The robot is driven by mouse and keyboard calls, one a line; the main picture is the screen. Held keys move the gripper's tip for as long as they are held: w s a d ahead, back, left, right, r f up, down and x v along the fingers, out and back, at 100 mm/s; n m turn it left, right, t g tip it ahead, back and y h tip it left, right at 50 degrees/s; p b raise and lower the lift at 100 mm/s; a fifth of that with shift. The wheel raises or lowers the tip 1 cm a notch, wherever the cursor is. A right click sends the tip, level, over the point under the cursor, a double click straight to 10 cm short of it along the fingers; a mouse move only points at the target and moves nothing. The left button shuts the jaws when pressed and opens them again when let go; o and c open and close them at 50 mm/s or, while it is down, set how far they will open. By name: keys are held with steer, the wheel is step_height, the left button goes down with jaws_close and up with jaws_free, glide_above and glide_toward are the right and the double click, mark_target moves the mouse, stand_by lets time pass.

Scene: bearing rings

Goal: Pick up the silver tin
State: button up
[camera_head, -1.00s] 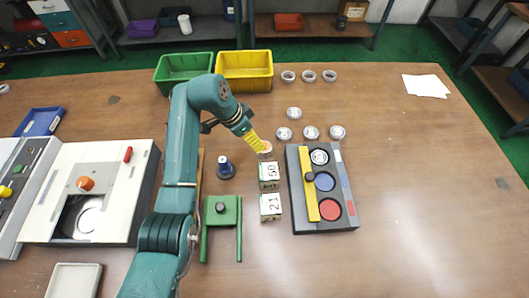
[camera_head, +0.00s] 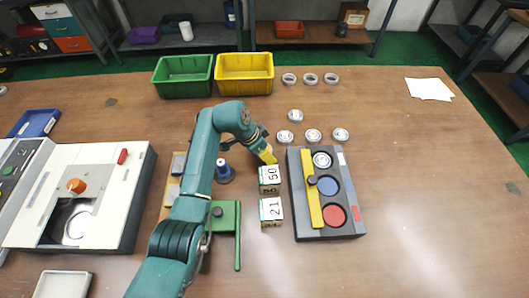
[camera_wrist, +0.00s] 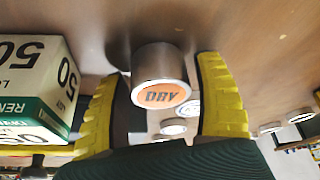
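The silver tin (camera_wrist: 160,62) shows in the wrist view, its end with an orange "DRY" label facing the camera. My gripper (camera_wrist: 162,78) is open, with one yellow finger on each side of the tin and a visible gap on both sides. In the head view my gripper (camera_head: 269,156) points down at the table just behind the "50" box, and it hides the tin there.
The "50" box (camera_wrist: 38,78) stands close beside the left finger. The "21" box (camera_head: 271,211) and the black tray (camera_head: 297,216) with coloured discs are nearer the front. Several metal rings (camera_head: 313,136) lie to the right. A blue-based peg (camera_head: 223,172) stands left.

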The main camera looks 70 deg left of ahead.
steer(key=c, duration=0.9)
steer(key=shift+o, duration=0.2)
step_height(320, 180, up, 11)
steer(key=p, duration=0.3)
steer(key=shift+f+p, duration=0.1)
steer(key=shift+p, duration=0.25)
step_height(320, 180, up, 9)
steer(key=p, duration=0.9)
